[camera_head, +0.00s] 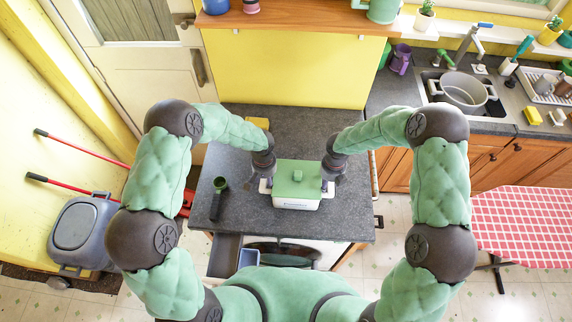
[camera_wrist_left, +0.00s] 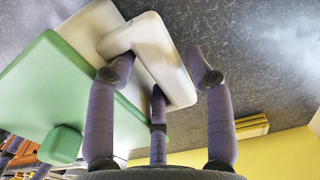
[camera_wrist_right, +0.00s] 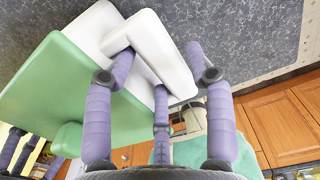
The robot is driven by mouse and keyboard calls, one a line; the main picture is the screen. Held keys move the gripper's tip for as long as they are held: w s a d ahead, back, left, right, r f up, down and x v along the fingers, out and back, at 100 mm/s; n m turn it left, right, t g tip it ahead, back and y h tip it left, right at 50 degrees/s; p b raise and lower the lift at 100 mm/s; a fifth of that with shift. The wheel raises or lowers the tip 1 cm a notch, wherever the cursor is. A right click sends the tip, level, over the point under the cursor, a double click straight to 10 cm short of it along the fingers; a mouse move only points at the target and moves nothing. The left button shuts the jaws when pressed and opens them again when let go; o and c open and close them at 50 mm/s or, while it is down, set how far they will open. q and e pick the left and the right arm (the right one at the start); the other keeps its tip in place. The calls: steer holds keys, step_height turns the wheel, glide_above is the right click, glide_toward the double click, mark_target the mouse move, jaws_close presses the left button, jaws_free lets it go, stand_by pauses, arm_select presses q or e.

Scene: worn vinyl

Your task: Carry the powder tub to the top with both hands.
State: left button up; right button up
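The powder tub (camera_head: 296,203) is a white box with a green lid and a raised green knob. It is over the front part of the dark grey counter (camera_head: 250,135); I cannot tell whether its base touches. My left gripper (camera_head: 266,182) is at the tub's left side, its fingers around the white side handle (camera_wrist_left: 160,55). My right gripper (camera_head: 329,180) is likewise around the right handle (camera_wrist_right: 155,50). The fingertips appear to press on both handles. A wooden top (camera_head: 300,20) lies higher up behind, above a yellow panel.
A dark green-topped item (camera_head: 217,195) stands on the counter left of the tub. A yellow block (camera_head: 257,123) is behind my left gripper. On the wooden top are a blue pot (camera_head: 216,6) and a green vessel (camera_head: 383,10); its middle is clear. An open drawer (camera_head: 225,254) is at front left.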

arm_select(q)
steer(key=shift+w+r, duration=0.1)
steer(key=shift+r, duration=0.05)
arm_select(e)
steer(key=shift+d+r, duration=0.1)
stand_by(0.3)
arm_select(q)
steer(key=shift+a+r, duration=0.1)
steer(key=shift+r, duration=0.1)
step_height(320, 180, up, 7)
steer(key=shift+r, duration=0.1)
arm_select(e)
step_height(320, 180, up, 12)
stand_by(0.7)
stand_by(0.4)
